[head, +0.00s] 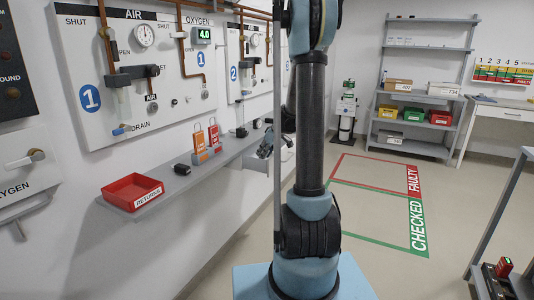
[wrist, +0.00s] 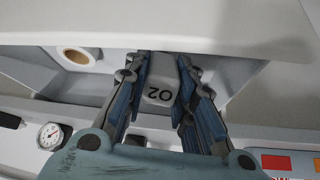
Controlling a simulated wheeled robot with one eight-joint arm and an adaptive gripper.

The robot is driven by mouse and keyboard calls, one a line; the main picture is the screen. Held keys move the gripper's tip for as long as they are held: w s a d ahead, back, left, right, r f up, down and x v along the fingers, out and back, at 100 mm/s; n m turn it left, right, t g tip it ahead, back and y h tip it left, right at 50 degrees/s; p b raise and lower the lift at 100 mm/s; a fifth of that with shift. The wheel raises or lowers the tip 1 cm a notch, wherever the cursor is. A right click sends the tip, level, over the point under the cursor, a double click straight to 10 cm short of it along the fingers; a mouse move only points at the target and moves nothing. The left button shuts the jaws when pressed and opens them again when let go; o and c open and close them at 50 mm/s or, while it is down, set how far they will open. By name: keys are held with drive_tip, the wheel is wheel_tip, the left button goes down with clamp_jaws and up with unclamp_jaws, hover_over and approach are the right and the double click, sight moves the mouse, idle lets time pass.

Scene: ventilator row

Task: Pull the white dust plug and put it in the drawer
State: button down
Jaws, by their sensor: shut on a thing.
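In the wrist view, my gripper (wrist: 160,68) is closed around a white block-shaped piece marked O2 (wrist: 159,92), which I take to be the white dust plug. The plug sits between the fingers, its lettering upside down in the picture. Beyond the fingers is a pale grey open compartment (wrist: 98,87), perhaps the drawer, under a broad white surface (wrist: 220,22). I cannot tell whether the plug is inside the compartment or above it.
A tape roll (wrist: 78,56) and a round gauge (wrist: 50,135) show in the wrist view. In the head view, a red RETURNS tray (head: 132,190) sits on the wall shelf (head: 182,183). A grey rack (head: 414,142) and marked floor areas lie beyond.

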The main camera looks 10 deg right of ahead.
drive_tip(key=c, duration=1.2)
unclamp_jaws()
drive_tip(key=shift+c, duration=0.2)
drive_tip(key=v, duration=1.2)
